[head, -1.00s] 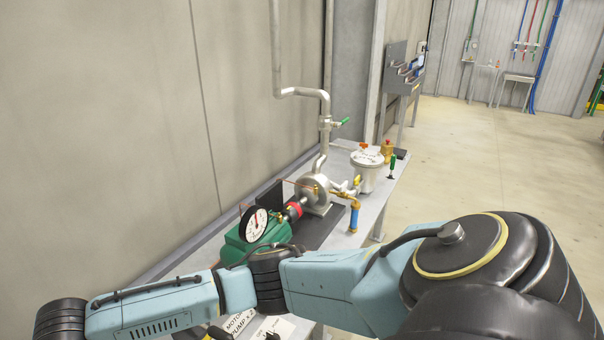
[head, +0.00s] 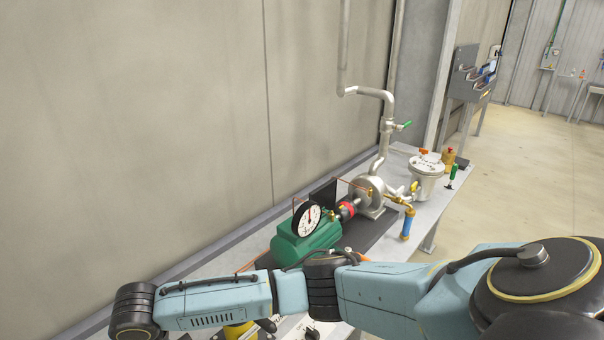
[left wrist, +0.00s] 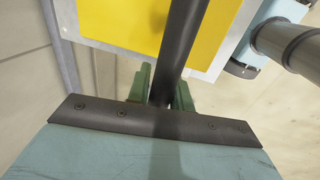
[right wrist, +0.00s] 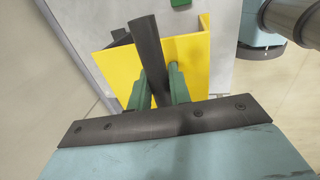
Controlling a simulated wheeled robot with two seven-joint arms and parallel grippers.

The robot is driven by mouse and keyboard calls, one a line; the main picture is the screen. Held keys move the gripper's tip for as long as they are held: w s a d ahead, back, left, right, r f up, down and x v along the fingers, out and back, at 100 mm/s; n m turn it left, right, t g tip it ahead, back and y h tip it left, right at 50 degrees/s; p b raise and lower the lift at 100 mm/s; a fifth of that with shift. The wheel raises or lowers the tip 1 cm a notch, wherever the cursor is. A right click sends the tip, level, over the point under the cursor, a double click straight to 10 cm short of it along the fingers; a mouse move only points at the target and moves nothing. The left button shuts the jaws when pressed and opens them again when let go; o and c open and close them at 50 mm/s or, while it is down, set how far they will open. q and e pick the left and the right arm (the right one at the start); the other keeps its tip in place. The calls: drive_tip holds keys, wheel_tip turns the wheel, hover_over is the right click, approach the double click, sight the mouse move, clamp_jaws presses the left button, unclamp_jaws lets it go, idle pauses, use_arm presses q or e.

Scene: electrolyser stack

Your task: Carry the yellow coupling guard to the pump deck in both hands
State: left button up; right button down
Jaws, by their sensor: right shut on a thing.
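The yellow coupling guard (right wrist: 200,68) shows in the right wrist view as a bent sheet with a dark bar handle (right wrist: 147,45). My right gripper (right wrist: 157,92) is shut on that handle. In the left wrist view a flat yellow face of the guard (left wrist: 125,20) lies behind a dark bar (left wrist: 182,45). My left gripper (left wrist: 161,92) has its green fingers on either side of this bar; whether they press on it is unclear. In the head view a bit of yellow (head: 238,330) shows at the bottom edge, mostly behind my arm. The pump deck (head: 402,238) carries a green motor (head: 300,243) and pump (head: 371,190).
Open floor (head: 530,190) lies to the right.

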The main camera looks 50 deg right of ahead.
use_arm(q)
drive_tip(key=o, duration=0.4)
use_arm(e)
drive_tip(key=shift+r, duration=0.15)
use_arm(q)
drive_tip(key=shift+o, duration=0.2)
use_arm(e)
drive_tip(key=c, duration=1.2)
unclamp_jaws()
use_arm(q)
drive_tip(key=shift+r, duration=0.2)
wheel_tip(320, 180, up, 8)
drive_tip(key=s, duration=0.1)
drive_tip(key=shift+s+r, duration=0.2)
drive_tip(key=shift+s, duration=0.2)
use_arm(e)
wheel_tip(320, 180, up, 9)
drive_tip(key=s, duration=0.1)
drive_tip(key=shift+s+f, duration=0.2)
drive_tip(key=shift+s, duration=0.2)
